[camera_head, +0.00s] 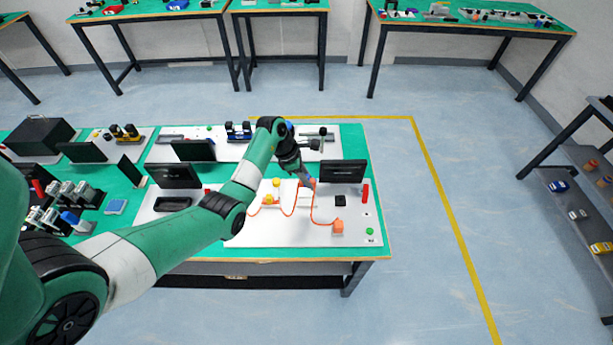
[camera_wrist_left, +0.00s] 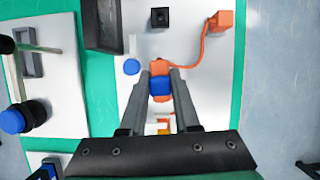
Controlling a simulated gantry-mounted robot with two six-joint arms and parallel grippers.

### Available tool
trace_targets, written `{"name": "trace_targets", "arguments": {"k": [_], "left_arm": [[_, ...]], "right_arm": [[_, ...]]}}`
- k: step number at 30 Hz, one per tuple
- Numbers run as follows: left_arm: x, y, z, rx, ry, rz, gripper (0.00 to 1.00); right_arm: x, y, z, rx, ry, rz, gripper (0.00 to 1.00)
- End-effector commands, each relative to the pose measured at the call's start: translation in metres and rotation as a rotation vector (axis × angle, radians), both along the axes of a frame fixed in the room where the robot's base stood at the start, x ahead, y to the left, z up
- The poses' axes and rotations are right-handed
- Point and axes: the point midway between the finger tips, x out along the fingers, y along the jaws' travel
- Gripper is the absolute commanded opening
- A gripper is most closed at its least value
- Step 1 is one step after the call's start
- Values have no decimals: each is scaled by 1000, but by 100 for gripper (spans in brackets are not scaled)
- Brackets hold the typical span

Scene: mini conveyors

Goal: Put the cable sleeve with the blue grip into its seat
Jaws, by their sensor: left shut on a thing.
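The cable sleeve is orange (camera_wrist_left: 159,66) with a blue grip (camera_wrist_left: 160,86). In the left wrist view my left gripper (camera_wrist_left: 163,78) is shut on the blue grip, one finger on each side. In the head view my left gripper (camera_head: 309,182) is over the white board (camera_head: 290,235), and the sleeve's orange end is small there. An orange cable (camera_wrist_left: 195,55) runs from the sleeve to an orange block (camera_head: 338,226) on the board. A black square block with a dark centre (camera_head: 340,200) stands on the board, apart from the sleeve; I cannot tell whether it is the seat. My right gripper is not in view.
A black screen (camera_head: 343,171) stands behind the black block. Yellow pieces (camera_head: 276,182) and another orange cable lie left of my gripper. A red piece (camera_head: 365,192) and a green button (camera_head: 370,231) are at the right. The board's front is mostly clear.

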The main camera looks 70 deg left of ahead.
Motion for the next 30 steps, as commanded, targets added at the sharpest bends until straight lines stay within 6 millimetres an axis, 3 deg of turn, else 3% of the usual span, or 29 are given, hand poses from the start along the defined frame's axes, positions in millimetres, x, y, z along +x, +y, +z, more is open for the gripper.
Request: {"name": "trace_targets", "arguments": {"k": [30], "left_arm": [[0,0,-61,0,0,0,0]], "right_arm": [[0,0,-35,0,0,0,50]]}}
